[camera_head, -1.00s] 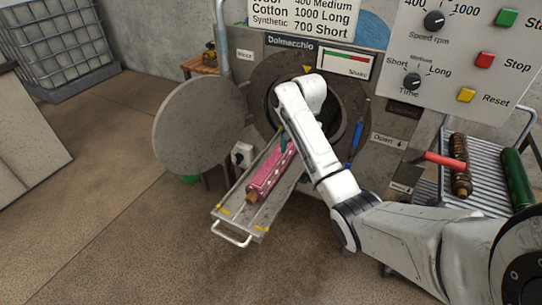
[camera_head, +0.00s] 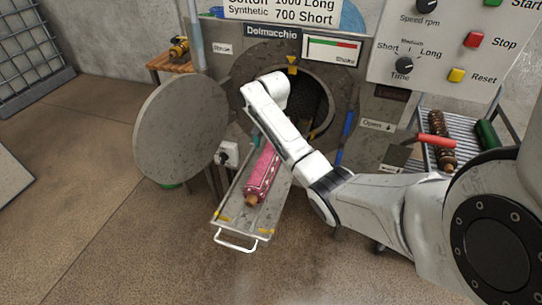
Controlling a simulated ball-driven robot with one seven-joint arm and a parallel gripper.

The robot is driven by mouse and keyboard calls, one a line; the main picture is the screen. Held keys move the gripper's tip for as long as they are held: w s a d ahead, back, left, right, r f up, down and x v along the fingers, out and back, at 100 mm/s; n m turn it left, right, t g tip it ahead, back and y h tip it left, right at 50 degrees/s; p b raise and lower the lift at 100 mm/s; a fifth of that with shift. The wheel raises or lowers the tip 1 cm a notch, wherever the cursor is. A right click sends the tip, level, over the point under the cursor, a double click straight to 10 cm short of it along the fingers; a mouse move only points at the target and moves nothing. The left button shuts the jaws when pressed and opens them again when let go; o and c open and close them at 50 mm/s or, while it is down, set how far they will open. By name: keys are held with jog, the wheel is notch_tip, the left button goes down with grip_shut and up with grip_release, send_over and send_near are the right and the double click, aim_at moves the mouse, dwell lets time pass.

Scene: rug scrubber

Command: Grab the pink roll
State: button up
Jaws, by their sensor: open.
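The pink roll (camera_head: 262,177) has a pale pattern and a brown core end. It lies lengthwise on the metal slide-out tray (camera_head: 236,212) in front of the machine's round opening. My gripper (camera_head: 257,137) is at the upper end of the roll, mostly hidden behind my white arm; only a small teal part of it shows. It is open. I cannot tell whether it touches the roll.
The round door (camera_head: 180,130) hangs open at the left of the dark drum opening (camera_head: 312,100). A rack (camera_head: 462,152) with a brown roll (camera_head: 442,150) and a green roll (camera_head: 487,134) stands at the right. The floor at the front left is clear.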

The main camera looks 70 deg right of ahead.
aim_at(272, 148)
jog(key=shift+w+f, duration=0.1)
jog(key=shift+f, duration=2.55)
jog(key=shift+c, duration=0.5)
jog(key=shift+d+r, duration=0.1)
jog(key=c, duration=1.5)
